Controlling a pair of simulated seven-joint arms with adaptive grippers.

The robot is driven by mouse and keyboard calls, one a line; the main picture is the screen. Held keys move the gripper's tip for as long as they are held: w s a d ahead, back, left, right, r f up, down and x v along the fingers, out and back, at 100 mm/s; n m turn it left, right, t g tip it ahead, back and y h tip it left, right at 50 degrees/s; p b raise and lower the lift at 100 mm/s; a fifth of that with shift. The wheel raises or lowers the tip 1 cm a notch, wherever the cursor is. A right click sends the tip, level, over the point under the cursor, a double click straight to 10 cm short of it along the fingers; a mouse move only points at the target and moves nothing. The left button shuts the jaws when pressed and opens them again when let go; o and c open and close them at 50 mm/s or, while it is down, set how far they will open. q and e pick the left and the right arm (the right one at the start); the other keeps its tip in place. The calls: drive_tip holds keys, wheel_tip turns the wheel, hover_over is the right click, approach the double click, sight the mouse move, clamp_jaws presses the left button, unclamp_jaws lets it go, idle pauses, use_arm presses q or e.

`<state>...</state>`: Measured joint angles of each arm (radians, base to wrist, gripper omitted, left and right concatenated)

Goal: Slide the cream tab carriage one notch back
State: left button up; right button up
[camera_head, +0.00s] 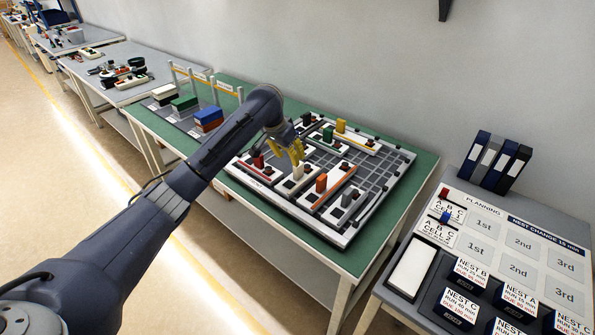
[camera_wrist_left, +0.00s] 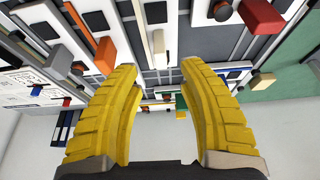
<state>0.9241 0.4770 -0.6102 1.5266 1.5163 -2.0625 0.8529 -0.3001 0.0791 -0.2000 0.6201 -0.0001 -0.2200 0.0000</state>
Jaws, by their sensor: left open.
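The cream tab (camera_head: 298,170) stands upright on a white carriage in the board's front row, between a red tab and an orange tab. My left gripper (camera_head: 296,150), with yellow fingers, is just above and behind it in the head view. In the left wrist view the open fingers (camera_wrist_left: 158,68) point toward the board. The cream tab (camera_wrist_left: 159,48) shows beyond the gap between the fingertips, roughly centred. I see no contact between fingers and tab. My right gripper is not in view.
The orange tab (camera_head: 321,183) and red tab (camera_head: 258,160) stand close on either side. A grey tab (camera_head: 346,197) is farther right. Green (camera_head: 327,134) and yellow (camera_head: 340,126) tabs stand in the back row. The green table top (camera_head: 420,165) is clear at the right.

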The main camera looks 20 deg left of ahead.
sight(297, 170)
use_arm(q)
drive_tip(key=x, duration=1)
drive_tip(key=shift+r, duration=0.1)
clamp_jaws()
idle(0.3)
